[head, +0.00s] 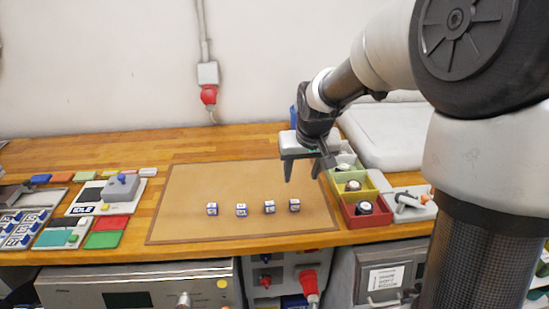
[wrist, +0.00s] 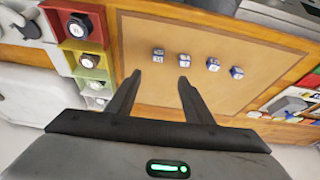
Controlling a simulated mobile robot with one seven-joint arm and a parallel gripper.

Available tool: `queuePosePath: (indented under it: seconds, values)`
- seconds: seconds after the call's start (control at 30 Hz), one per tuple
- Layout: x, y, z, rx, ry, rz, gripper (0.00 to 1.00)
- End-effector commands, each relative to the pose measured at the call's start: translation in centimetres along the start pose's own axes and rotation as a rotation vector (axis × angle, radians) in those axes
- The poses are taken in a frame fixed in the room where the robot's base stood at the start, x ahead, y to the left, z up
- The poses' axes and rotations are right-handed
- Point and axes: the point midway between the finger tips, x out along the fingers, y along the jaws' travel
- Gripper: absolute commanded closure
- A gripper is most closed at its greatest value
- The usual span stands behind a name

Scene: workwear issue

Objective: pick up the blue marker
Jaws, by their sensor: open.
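A small blue block (head: 41,179) lies at the back left of the bench, at the left end of a row of coloured blocks; it may be the blue marker, but I cannot tell for sure. Another blue thing (head: 293,117) shows partly behind my arm; its shape is hidden. My gripper (head: 303,174) is open and empty above the right part of the tan mat (head: 190,190). In the wrist view its fingers (wrist: 160,78) point toward the row of white-and-blue cubes (wrist: 185,59), apart from them. The blue block is far to the left of my gripper.
Several cubes stand in a row on the mat. Green, yellow and red bins (head: 350,221) holding round items stand right of the mat. A grey device (head: 121,188) on a board, flat coloured panels and a labelled tray (head: 22,228) occupy the left. The mat's back half is clear.

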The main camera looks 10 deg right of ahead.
Motion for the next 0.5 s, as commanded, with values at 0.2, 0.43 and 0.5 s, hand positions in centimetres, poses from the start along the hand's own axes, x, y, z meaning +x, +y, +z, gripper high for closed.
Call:
queuePosePath:
  seconds: [0.2, 0.43, 0.5]
  values:
    - [3.4, -0.1, -0.1, 0.002, -0.004, -0.007, 0.53]
    - [8.5, -0.2, 0.0, 0.001, -0.005, -0.006, 0.53]
    - [9.9, -0.2, -0.1, 0.001, -0.004, -0.006, 0.53]
